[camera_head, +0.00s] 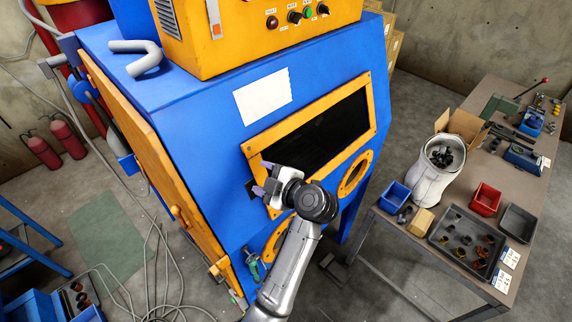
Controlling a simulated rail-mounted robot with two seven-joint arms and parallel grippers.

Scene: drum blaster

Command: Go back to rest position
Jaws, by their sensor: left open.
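My left gripper (267,180) is open and empty, with its two purplish fingers pointing left. It is in front of the blue blasting cabinet (205,130), near the lower left of the dark window in its orange frame (376,95). I cannot tell how close the fingers are to the cabinet front. My left arm comes up from the bottom middle of the view. My right gripper is not in view.
Cables lie on the floor at the left. Fire extinguishers (68,138) stand by the wall. A blue-framed table is at lower left.

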